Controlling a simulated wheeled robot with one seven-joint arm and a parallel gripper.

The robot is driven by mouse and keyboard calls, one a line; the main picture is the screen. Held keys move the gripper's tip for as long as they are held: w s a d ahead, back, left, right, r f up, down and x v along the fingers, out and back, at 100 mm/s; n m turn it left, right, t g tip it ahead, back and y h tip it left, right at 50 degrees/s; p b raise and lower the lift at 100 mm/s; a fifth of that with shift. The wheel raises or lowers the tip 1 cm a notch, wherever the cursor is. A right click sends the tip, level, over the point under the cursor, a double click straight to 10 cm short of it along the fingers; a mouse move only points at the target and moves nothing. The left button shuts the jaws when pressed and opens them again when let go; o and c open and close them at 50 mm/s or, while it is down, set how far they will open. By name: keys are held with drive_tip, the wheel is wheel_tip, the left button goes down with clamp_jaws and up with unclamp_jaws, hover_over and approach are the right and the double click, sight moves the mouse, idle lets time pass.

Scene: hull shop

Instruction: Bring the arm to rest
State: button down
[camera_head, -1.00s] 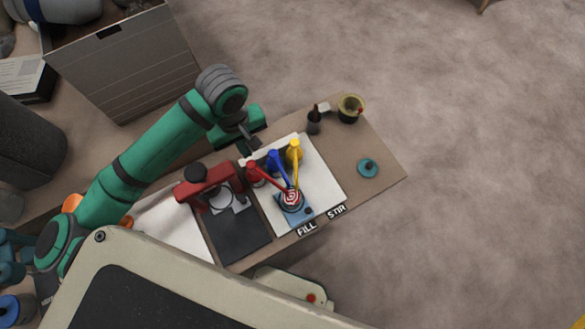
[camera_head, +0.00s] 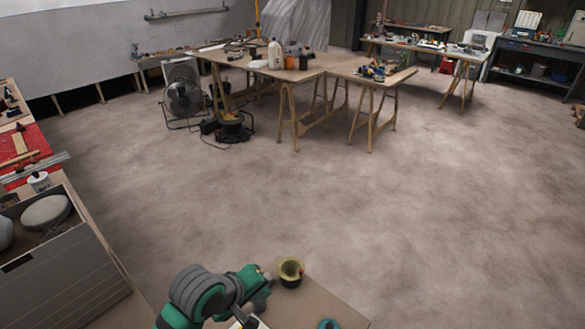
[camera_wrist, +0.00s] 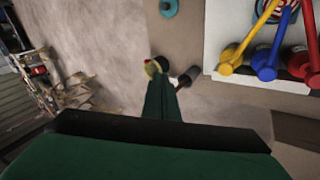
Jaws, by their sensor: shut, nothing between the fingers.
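My green arm enters at the bottom of the head view, its grey joint in front. My gripper (camera_head: 262,280) is near the bench's far end, beside the yellow-rimmed pot in the picture. In the wrist view my gripper (camera_wrist: 160,88) points away as one narrow green shape, shut and empty. The pot (camera_wrist: 151,68) and a dark bottle (camera_wrist: 187,77) lie around its tip in that picture; I cannot tell the gap. The rest of my arm is out of the head view.
The bench (camera_head: 325,303) carries the yellow-rimmed pot (camera_head: 290,270) and a teal disc (camera_head: 328,325). Yellow (camera_wrist: 236,62), blue (camera_wrist: 268,62) and red (camera_wrist: 304,58) levers stand on a white board. A grey cabinet (camera_head: 60,270) stands left. Open floor lies beyond, before trestle tables (camera_head: 345,70).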

drive_tip(key=w+d+r+n+t+h, duration=0.1)
drive_tip(key=w+d+r+t+h, duration=0.1)
drive_tip(key=w+d+r+t, duration=0.5)
drive_tip(key=w+d+r+n+t+h, duration=0.15)
drive_tip(key=d+r+t, duration=0.35)
drive_tip(key=d, duration=0.5)
drive_tip(key=s+a+f+y, duration=0.3)
drive_tip(key=s+f+y, duration=0.5)
drive_tip(key=s+f, duration=0.95)
drive_tip(key=s+a+m+g, duration=0.1)
drive_tip(key=s+a+m, duration=0.2)
drive_tip(key=s, duration=0.7)
drive_tip(key=s+a+f+m+g, duration=0.1)
drive_tip(key=s+a+m, duration=0.2)
drive_tip(key=s+m, duration=0.3)
drive_tip(key=s, duration=0.5)
drive_tip(key=shift+s+f, duration=0.15)
drive_tip(key=shift+f, duration=0.05)
drive_tip(key=shift+m+h, duration=0.25)
